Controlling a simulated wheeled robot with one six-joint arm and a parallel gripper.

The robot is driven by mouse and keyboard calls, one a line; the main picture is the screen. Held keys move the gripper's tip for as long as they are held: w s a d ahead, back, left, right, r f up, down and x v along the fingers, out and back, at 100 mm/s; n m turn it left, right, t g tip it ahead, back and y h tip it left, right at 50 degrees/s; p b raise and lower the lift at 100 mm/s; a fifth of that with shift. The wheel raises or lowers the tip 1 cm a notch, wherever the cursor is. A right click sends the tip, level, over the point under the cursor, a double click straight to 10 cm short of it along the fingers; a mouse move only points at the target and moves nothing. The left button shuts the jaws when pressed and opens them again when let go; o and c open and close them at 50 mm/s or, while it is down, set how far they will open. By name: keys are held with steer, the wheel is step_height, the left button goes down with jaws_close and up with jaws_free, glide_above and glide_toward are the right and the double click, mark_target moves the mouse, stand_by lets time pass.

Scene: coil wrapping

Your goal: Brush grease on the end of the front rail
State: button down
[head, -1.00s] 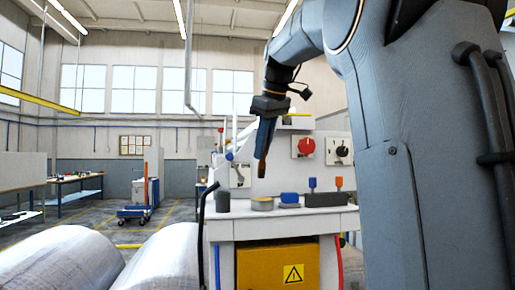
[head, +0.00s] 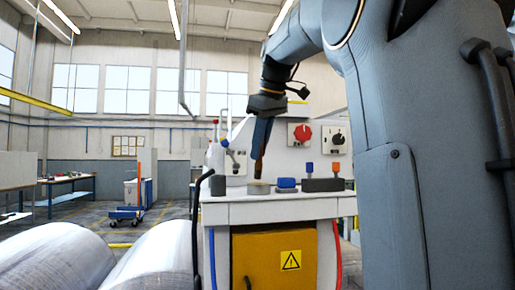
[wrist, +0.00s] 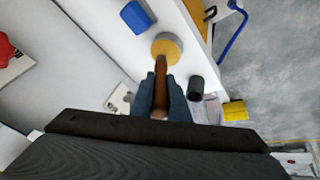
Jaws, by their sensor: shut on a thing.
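My gripper (head: 262,140) is shut on a brown brush (head: 258,168) that points down over the white bench. In the wrist view the brush (wrist: 160,75) sits between the blue-grey fingers, and its far end overlaps the edge of a round tin with a tan top (wrist: 168,46). The tin (head: 258,188) stands on the bench top right below the brush in the head view. I cannot tell whether the brush touches it. The brush's bristles are not clearly seen. I cannot make out the front rail.
A dark cup (head: 218,185) stands left of the tin, and a blue block (head: 286,184) stands right of it. A dark holder with an orange-topped piece (head: 335,170) is further right. A yellow warning panel (head: 274,262) is under the bench top. Large wrapped coils (head: 55,260) lie at left.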

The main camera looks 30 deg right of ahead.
steer(key=shift+f+b, duration=0.4)
steer(key=shift+f, duration=0.2)
stand_by(1.2)
steer(key=shift+r, duration=0.1)
step_height(320, 180, up, 7)
steer(key=p, duration=0.8)
steer(key=shift+a, duration=0.1)
stand_by(0.8)
